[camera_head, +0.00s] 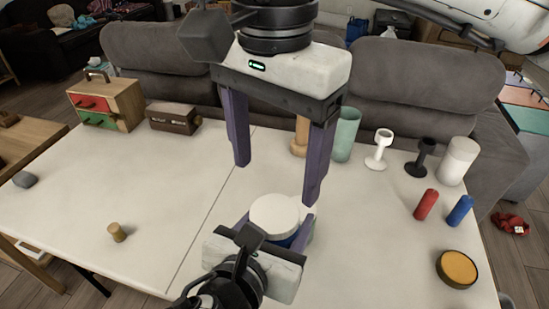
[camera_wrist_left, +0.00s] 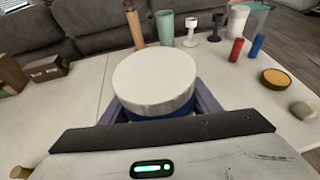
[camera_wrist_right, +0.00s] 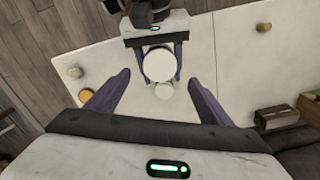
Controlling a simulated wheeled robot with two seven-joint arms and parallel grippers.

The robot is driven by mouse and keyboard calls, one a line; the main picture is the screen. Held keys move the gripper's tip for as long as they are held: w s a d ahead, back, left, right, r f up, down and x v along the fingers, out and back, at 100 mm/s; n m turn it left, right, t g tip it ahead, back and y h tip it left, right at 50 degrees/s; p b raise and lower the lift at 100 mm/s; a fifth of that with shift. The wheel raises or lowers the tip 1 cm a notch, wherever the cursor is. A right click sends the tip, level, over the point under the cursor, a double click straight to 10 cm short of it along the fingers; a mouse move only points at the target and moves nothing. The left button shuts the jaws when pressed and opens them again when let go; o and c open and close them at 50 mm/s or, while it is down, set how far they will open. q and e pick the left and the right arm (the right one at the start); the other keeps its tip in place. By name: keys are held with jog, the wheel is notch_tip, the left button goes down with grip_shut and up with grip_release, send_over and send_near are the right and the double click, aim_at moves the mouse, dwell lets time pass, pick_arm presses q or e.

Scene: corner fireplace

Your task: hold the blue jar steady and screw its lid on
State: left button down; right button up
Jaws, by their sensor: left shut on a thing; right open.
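The blue jar (camera_head: 290,242) stands on the white table with a wide white lid (camera_head: 275,213) resting on top. How tightly the lid sits cannot be told. In the left wrist view the lid (camera_wrist_left: 154,80) hides most of the jar, leaving a blue strip (camera_wrist_left: 163,114) below. My left gripper (camera_head: 273,228) is shut around the jar from the near side. My right gripper (camera_head: 275,184) is open and empty, pointing down above and slightly beyond the lid. In the right wrist view the lid (camera_wrist_right: 159,65) lies between its spread fingers, apart from them.
A small pale round thing (camera_wrist_right: 164,90) is beside the jar. A green cup (camera_head: 346,134), white goblet (camera_head: 379,150), black goblet (camera_head: 421,158), red cylinder (camera_head: 426,204), blue cylinder (camera_head: 460,211) and yellow-topped disc (camera_head: 457,268) stand to the right. A cork (camera_head: 117,232) stands left; the table's left-middle is clear.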

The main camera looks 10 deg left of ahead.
aim_at(275, 212)
jog(key=shift+f, duration=4)
jog(key=shift+c, duration=0.4)
jog(key=c, duration=1)
jog(key=shift+m, duration=1.7)
jog(key=o, duration=1.2)
jog(key=shift+c, duration=0.2)
